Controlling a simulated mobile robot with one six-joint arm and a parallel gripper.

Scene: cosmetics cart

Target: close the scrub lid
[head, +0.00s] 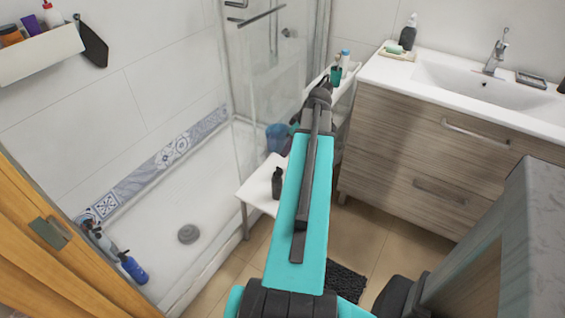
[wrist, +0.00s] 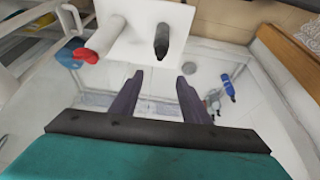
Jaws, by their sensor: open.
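I cannot make out a scrub container or its lid for certain in either view. Small containers stand on the white wall shelf (head: 40,57) in the head view: a brown-orange jar (head: 10,35), a purple item (head: 33,25) and a white bottle with a red top (head: 52,14). My gripper (wrist: 160,78) is open and empty in the wrist view, its two dark fingers apart.
A blue container (head: 277,137) is beside the stool. A glass shower screen (head: 255,60), a wooden vanity (head: 440,140) and a grey-topped cabinet (head: 535,220) surround the arm. Some tiled floor is clear.

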